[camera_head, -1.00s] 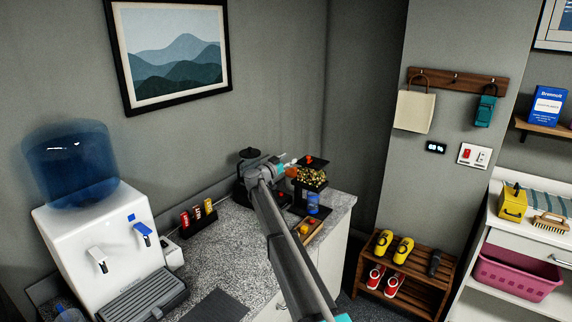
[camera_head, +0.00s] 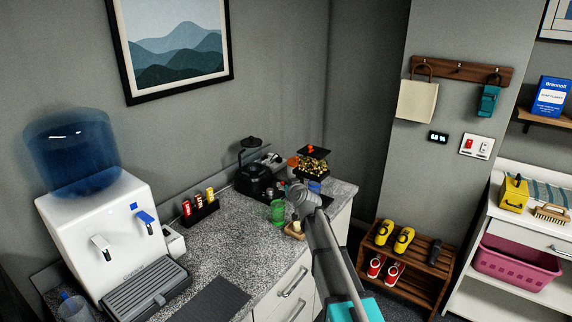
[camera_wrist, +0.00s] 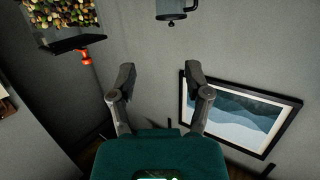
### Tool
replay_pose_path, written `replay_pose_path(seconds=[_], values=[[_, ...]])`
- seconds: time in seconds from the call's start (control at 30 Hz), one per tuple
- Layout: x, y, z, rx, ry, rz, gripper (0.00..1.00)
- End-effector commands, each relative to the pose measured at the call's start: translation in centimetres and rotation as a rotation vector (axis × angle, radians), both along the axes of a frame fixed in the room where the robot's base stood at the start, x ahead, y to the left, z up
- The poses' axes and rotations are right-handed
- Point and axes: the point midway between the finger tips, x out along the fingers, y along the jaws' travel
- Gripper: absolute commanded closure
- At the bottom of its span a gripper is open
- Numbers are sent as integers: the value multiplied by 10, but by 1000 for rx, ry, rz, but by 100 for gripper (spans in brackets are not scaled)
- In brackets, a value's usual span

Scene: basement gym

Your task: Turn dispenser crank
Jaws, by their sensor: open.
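The dispenser (camera_head: 313,167) stands at the back right of the counter. It has a clear bin of mixed coloured pieces and a dark lid with a red knob (camera_head: 310,149). My arm covers its lower part, and I cannot make out the crank. In the wrist view, which is upside down, the dispenser's bin (camera_wrist: 62,14) is at the top left with the red knob (camera_wrist: 86,57) below it. My gripper (camera_wrist: 157,78) is open and empty, apart from the dispenser. In the head view its fingers are hidden behind my wrist.
A green cup (camera_head: 278,211) stands on the counter (camera_head: 225,245) left of my wrist. A black coffee machine (camera_head: 252,172) and a rack of packets (camera_head: 201,207) are behind. A water cooler (camera_head: 105,240) is at left. The counter front is clear.

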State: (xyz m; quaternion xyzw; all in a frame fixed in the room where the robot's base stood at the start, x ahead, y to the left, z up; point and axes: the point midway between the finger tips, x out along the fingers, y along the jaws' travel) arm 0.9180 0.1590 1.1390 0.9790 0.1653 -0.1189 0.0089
Motion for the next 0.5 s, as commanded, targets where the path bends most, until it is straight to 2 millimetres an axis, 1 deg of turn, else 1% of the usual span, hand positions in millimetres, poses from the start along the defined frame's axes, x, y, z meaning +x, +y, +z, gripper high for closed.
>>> replay_pose_path(seconds=[0.03,0.17,0.2,0.27,0.3,0.37,0.4,0.47,0.5], values=[[-22,-5,-10,-11,57,22,36],[-66,-18,-40,-41,228,66,36],[-80,-23,-49,-51,283,74,36],[-103,-31,-62,-67,369,81,36],[-118,-37,-70,-77,427,81,36],[-142,-47,-83,-94,515,74,36],[-159,-54,-91,-104,575,68,36],[-184,-66,-102,-121,666,52,36],[-202,-74,-108,-132,726,36,36]])
